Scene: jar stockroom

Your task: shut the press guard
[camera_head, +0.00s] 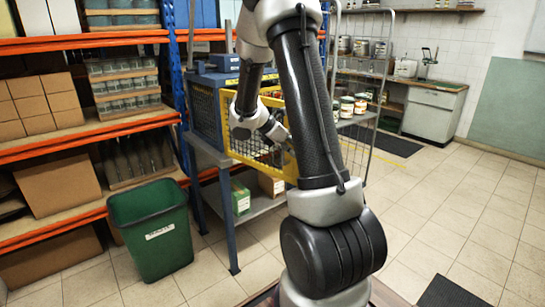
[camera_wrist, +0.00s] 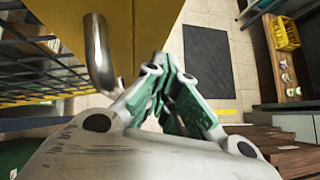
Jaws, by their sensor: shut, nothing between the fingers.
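The press guard (camera_head: 226,125) is a yellow-framed mesh panel on the front of the blue press (camera_head: 206,108), in the middle of the head view. It appears swung out from the press at an angle, partly hidden behind my arm. My gripper (camera_head: 281,136) is at the guard, near its right side. In the wrist view, the yellow guard frame (camera_wrist: 135,35) fills the upper left, with a bent metal handle (camera_wrist: 97,55) on it. My gripper (camera_wrist: 174,72) is shut and empty, to the right of the handle and apart from it in the picture. Contact with the frame cannot be told.
The press stands on a grey table (camera_head: 213,155). A green bin (camera_head: 152,230) stands on the floor at left, before orange-and-blue shelving (camera_head: 90,130). A wire rack (camera_head: 371,110) with jars is behind my arm. The tiled floor at right is mostly clear.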

